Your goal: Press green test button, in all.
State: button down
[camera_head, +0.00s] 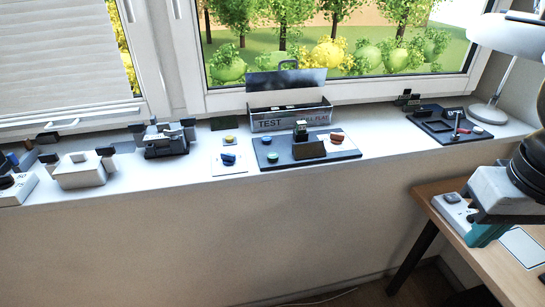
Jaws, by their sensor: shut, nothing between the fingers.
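A green round button (272,156) sits at the front left of a dark board (305,158) on the windowsill. A box lettered "TEST" (290,119) stands open behind the board. My gripper (480,215) is at the right, over the desk and well apart from the green button. It is shut and empty; its fingertips are hard to make out.
A small upright block stands mid-board, right of the green button. A white plate with a blue knob (228,159) lies left of the board. Other devices line the sill at left. A dark tray (449,127) and white lamp (490,111) are at right. The desk (470,255) is below.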

aim_at(271, 156)
jog(key=z, duration=1.85)
jog(key=k, duration=1.25)
jog(key=u, duration=1.75)
jog(key=i, duration=0.5)
jog(key=u, duration=0.05)
